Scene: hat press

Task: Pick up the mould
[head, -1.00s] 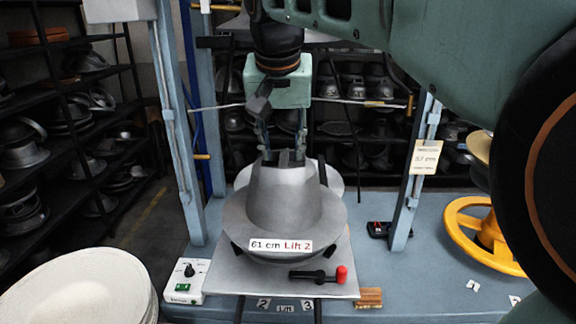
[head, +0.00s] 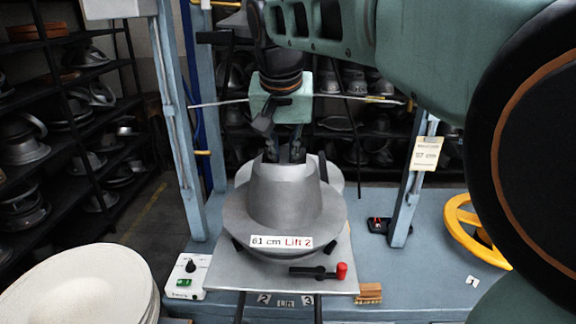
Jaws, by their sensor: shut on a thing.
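The mould (head: 285,205) is a grey metal hat form with a wide brim, labelled "61 cm Lift 2". It sits upright on the metal plate (head: 335,263) of the press in the head view. My gripper (head: 284,154) comes down from above and behind, and its fingers reach the top rim of the mould. The fingers are shut on the mould; the fingertips are partly hidden behind the rim. I see no gap between the mould and its seat, though the brim hides most of the underside.
A black lever with a red knob (head: 341,270) is at the plate's front. Blue press posts (head: 180,130) stand either side. A white control box (head: 187,276), a brush (head: 368,293) and a yellow handwheel (head: 470,235) are nearby. Pale hat bodies (head: 75,285) are stacked at lower left.

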